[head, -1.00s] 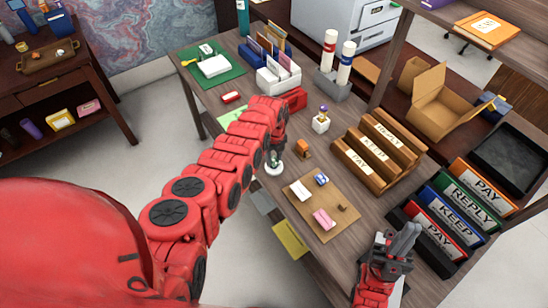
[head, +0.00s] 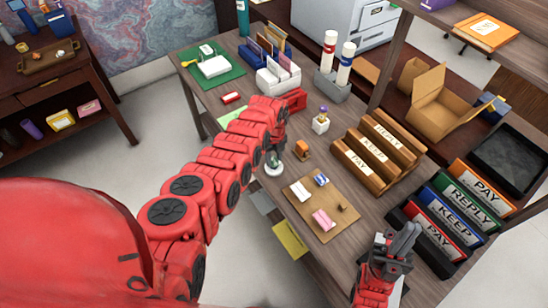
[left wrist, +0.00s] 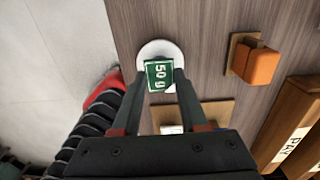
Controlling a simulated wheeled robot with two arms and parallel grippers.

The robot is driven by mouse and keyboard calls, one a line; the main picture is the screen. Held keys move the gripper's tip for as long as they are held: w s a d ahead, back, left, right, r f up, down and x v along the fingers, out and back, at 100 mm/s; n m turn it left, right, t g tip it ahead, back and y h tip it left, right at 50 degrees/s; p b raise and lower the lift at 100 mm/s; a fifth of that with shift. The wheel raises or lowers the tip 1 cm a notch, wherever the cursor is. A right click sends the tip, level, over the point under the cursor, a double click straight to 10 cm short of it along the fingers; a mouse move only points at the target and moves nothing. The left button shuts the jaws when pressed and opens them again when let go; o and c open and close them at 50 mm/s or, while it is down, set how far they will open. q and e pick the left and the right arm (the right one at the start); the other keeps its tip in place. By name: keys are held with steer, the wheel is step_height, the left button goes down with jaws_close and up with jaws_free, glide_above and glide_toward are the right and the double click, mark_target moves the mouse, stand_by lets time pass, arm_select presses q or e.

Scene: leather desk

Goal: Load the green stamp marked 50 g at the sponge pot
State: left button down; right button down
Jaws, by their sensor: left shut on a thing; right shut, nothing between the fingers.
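The green stamp (left wrist: 158,74) with "50 g" on it is between the fingers of my left gripper (left wrist: 163,86), which is shut on it. In the head view my left gripper (head: 275,152) points down, with the stamp's green just visible. The round white sponge pot (left wrist: 152,47) lies directly below the stamp; it also shows in the head view (head: 273,170). Whether the stamp touches the pot is hard to tell. My right gripper (head: 404,238) is shut and empty at the desk's front right.
An orange block (head: 302,149) on a wooden base stands right of the pot. A tan board (head: 300,212) with small items lies in front. Wooden racks (head: 362,166) stand to the right. A white holder (head: 320,125) with a purple-topped item stands behind.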

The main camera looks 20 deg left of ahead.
mark_target(273, 160)
arm_select(q)
steer(key=shift+r+p, duration=2.85)
steer(key=shift+r, duration=0.5)
steer(key=shift+f, duration=0.15)
steer(key=shift+w, duration=0.1)
steer(key=shift+w+a+n+b, duration=0.2)
steer(key=shift+w+n+b, duration=0.05)
steer(key=shift+n+b, duration=0.15)
step_height(273, 160, up, 6)
steer(key=w+a+n+b, duration=0.2)
steer(key=n+b, duration=0.1)
steer(key=n, duration=0.4)
steer(key=shift+w+a+f, duration=0.25)
steer(key=shift+w+a, duration=0.05)
steer(key=shift+w, duration=0.1)
steer(key=shift+r+b, duration=0.3)
